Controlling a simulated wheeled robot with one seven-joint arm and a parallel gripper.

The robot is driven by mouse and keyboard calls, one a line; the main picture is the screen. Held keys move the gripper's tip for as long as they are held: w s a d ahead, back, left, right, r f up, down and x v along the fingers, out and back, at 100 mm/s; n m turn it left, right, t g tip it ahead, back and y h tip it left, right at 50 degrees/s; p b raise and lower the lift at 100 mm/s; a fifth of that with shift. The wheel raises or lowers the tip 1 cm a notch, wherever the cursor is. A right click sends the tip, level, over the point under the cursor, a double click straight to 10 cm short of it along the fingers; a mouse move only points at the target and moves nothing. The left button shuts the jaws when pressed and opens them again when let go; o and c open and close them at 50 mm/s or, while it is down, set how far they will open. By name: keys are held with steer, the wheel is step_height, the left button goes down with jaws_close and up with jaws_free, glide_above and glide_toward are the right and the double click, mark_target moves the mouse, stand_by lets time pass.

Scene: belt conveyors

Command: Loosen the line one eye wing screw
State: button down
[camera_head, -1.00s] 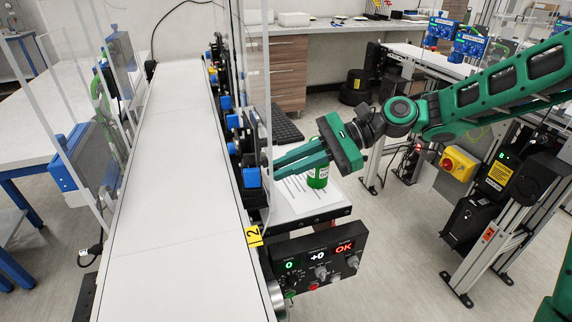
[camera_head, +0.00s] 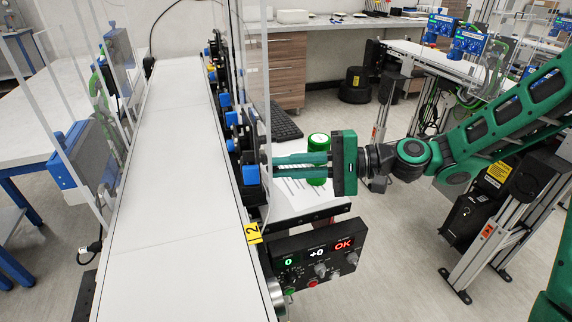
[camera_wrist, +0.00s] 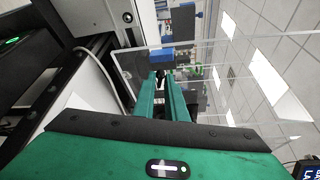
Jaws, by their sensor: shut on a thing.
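My green gripper (camera_head: 270,165) reaches in from the right to the near side of the conveyor, its long fingers level and close together. Its tips meet the small dark wing screw (camera_wrist: 159,77), which shows between them in the wrist view and is mostly hidden in the head view. The gripper is shut on this screw. The eye, a blue block (camera_head: 250,175) on a dark mount, sits at the belt's right edge just beyond the fingertips.
The white belt (camera_head: 175,190) runs away to the left of the gripper. Clear guard panels (camera_head: 257,60) stand beside it. A green-capped jar (camera_head: 318,142) stands by the fingers on a paper-covered shelf. A control box (camera_head: 320,258) with lit displays and knobs is below.

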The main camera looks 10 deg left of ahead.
steer(key=n+y, duration=0.1)
steer(key=n, duration=0.3)
steer(key=shift+f+y, duration=0.35)
steer(key=shift+y, duration=0.05)
steer(key=shift+s+n, duration=0.1)
steer(key=shift+n, duration=0.4)
steer(key=c, duration=2)
jaws_free()
steer(key=shift+d, duration=0.1)
steer(key=d, duration=0.7)
steer(key=w+d, duration=0.1)
steer(key=d, duration=0.2)
steer(key=shift+d+f, duration=0.3)
steer(key=shift+f, duration=0.05)
